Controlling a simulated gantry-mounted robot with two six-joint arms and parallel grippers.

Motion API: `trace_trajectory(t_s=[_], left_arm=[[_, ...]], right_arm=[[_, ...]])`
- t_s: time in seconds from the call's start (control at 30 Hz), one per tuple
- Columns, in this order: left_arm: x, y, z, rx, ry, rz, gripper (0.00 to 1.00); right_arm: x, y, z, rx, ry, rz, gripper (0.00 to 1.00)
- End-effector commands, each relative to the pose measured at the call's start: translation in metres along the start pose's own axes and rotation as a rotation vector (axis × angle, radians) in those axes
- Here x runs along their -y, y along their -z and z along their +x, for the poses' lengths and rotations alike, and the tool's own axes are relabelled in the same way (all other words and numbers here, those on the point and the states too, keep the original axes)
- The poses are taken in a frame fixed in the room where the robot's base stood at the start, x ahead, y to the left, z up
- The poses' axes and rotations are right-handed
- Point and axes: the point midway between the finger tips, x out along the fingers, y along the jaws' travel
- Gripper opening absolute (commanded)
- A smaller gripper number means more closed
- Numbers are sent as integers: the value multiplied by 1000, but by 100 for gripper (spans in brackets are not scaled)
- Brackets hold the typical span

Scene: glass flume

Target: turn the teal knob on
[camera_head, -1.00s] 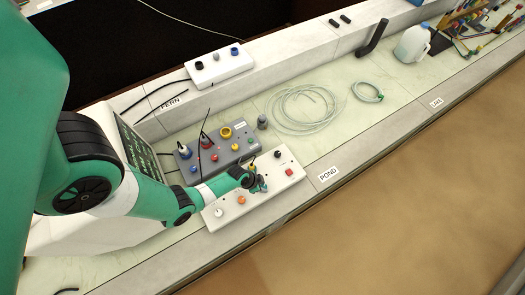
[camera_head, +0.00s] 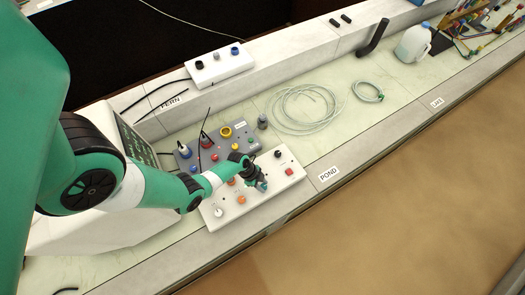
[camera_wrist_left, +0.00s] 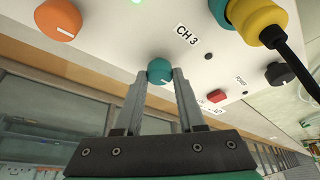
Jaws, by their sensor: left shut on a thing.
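The white control box (camera_head: 277,187) stands on the bench with several coloured knobs on its top. The teal knob (camera_wrist_left: 160,70) is between the fingertips of my left gripper in the left wrist view. My left gripper (camera_head: 261,183) is shut on it, the fingers on both sides of the knob. In the head view the gripper and wrist partly cover the knob. My right gripper is not in view.
A grey box (camera_head: 243,145) with knobs stands behind. A coiled clear hose (camera_head: 303,108) lies to the right.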

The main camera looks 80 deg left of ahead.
Motion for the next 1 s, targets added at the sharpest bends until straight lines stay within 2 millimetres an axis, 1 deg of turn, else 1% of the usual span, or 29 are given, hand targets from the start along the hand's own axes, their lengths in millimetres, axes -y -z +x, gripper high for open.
trace_trajectory(t_s=[0.33, 0.37, 0.5, 0.73, 0.83, 0.93, 1.0], left_arm=[[0, -1, 1, 3, -1, 4, 0], [0, -1, 1, 3, -1, 4, 44], [0, -1, 1, 2, 0, 3, 69], [0, 0, 0, 1, 0, 2, 69], [0, 0, -3, 1, 0, 2, 69], [0, 2, -14, 1, 0, 0, 69], [0, 3, -26, 1, 0, 0, 69]], right_arm=[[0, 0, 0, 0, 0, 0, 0], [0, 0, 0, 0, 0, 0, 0], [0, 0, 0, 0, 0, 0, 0], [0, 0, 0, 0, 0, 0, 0], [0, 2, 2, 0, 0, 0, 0], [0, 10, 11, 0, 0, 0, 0], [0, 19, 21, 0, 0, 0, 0]])
